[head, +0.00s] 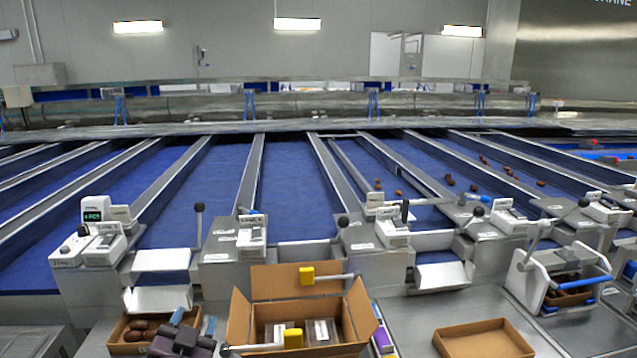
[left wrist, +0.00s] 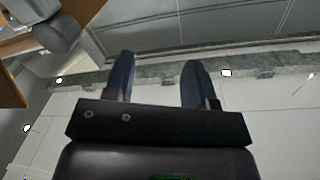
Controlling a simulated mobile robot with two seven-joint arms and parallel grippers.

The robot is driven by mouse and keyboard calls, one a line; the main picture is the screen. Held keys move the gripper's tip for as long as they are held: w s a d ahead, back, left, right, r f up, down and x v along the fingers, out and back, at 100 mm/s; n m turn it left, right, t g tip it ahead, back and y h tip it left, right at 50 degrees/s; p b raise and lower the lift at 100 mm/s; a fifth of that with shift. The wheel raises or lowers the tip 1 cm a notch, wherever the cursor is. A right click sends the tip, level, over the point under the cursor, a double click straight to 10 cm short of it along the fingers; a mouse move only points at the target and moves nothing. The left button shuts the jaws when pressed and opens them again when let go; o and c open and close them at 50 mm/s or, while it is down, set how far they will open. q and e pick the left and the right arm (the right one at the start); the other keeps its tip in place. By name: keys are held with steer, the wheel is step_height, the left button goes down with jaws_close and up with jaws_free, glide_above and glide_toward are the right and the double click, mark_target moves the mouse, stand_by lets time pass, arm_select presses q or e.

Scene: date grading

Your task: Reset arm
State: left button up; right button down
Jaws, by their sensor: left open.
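My left gripper (head: 194,322) shows at the bottom of the head view, left of the open cardboard box (head: 238,318). Its dark body and two blue fingers are in front of a smaller carton (head: 120,350) of brown dates, partly hiding it. In the left wrist view the two fingers of my left gripper (left wrist: 158,78) stand apart with nothing between them. My right gripper does not show.
The open box holds clear packs and has yellow-knobbed levers beside it. An empty shallow carton (head: 484,340) lies to the right. A white-framed basket (head: 530,278) stands farther right. Metal sorting stations (head: 232,245) and blue conveyor lanes (head: 295,190) lie behind.

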arm_select(q)
steer(key=s+a+f+n+g, duration=0.15)
steer(key=s+f+g, duration=0.35)
steer(key=s, duration=0.5)
steer(key=s+a+f+n+g, duration=0.15)
steer(key=s+f+g, duration=0.3)
steer(key=s, duration=0.45)
steer(key=s+a+f+n+g, duration=0.1)
steer(key=s+a+f+g, duration=0.2)
steer(key=s+f+g, duration=0.5)
steer(key=w+f+t+b, duration=0.2)
steer(key=f+t+b, duration=0.3)
steer(key=f, duration=0.4)
steer(key=w+f+m+t+h+b, duration=0.1)
steer(key=w+f+t+b, duration=0.2)
steer(key=f, duration=0.6)
steer(key=shift+d+t+b, duration=0.45)
steer(key=shift+t+b, duration=0.45)
steer(key=shift+t, duration=0.35)
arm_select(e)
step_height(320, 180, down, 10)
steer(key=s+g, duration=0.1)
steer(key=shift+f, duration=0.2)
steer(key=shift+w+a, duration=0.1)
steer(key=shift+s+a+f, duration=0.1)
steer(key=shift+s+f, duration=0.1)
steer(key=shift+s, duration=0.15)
